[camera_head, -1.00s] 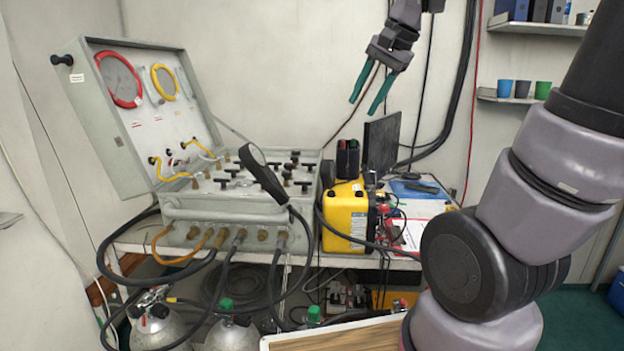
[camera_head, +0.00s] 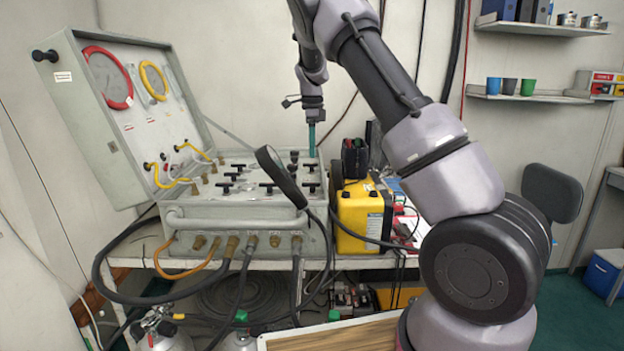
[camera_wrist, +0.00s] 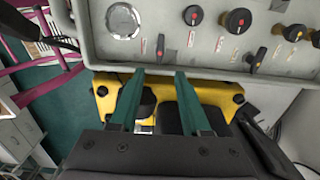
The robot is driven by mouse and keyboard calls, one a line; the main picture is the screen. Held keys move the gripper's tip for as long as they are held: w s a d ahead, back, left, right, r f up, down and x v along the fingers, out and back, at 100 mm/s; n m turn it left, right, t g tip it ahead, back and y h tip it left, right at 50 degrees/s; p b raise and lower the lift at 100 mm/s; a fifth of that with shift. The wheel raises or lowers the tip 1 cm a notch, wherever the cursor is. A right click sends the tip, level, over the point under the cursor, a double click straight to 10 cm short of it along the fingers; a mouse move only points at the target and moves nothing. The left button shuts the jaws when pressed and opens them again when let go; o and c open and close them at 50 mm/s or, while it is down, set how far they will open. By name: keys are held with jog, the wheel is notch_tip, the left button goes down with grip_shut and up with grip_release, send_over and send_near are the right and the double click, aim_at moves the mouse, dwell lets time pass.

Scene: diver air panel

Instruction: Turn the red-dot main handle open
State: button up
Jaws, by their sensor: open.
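The panel (camera_head: 205,190) is a grey case with its lid open, its deck holding several black T-handles and knobs. In the wrist view, black knobs with red marks sit on the deck, one at upper centre (camera_wrist: 194,15) and a larger one to its right (camera_wrist: 238,20). I cannot tell which is the red-dot main handle. My gripper (camera_wrist: 158,72) is open and empty, its teal fingers pointing at the panel's edge, apart from the knobs. It also shows in the head view (camera_head: 311,150), above the deck's right rear.
A yellow box (camera_head: 362,214) stands right of the panel, below my fingers in the wrist view. Hoses hang in front. A dark red-and-green-topped object (camera_head: 355,158) stands behind the yellow box.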

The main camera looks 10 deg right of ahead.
aim_at(311, 187)
notch_tip(311, 187, down, 11)
jog(key=shift+r, duration=0.2)
dwell(0.3)
grip_shut()
